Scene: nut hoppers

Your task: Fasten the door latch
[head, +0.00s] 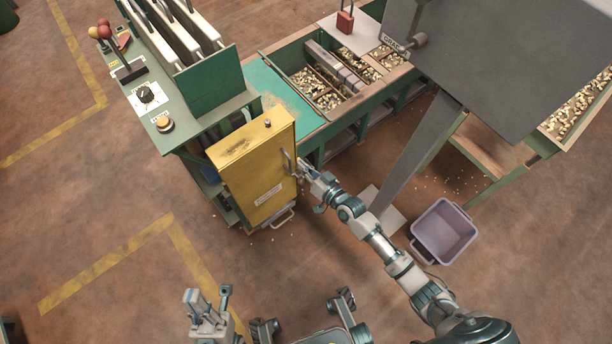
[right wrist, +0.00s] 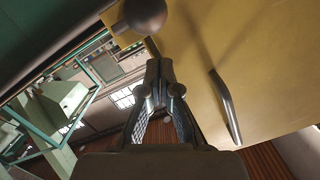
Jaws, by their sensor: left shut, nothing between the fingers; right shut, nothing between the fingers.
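The yellow cabinet (head: 255,165) stands at the end of the green bench, and its front door looks shut or nearly shut. A grey bar handle (head: 287,161) is on the door near its right edge; a dark bar (right wrist: 226,106) on the yellow panel shows in the right wrist view. A dark round knob (right wrist: 145,14) sits at the panel's edge, just beyond my right gripper (right wrist: 159,66). My right gripper is shut and empty, beside the cabinet's right edge in the head view (head: 303,169); contact is unclear. My left gripper (head: 193,295) is shut and empty, low in the head view.
A green control panel (head: 135,82) with buttons and a dial stands behind the cabinet. Nut hoppers (head: 325,85) lie to the right. A grey slanted leg (head: 422,150) and a lilac bin (head: 443,232) stand near my right arm. The floor left of the cabinet is clear.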

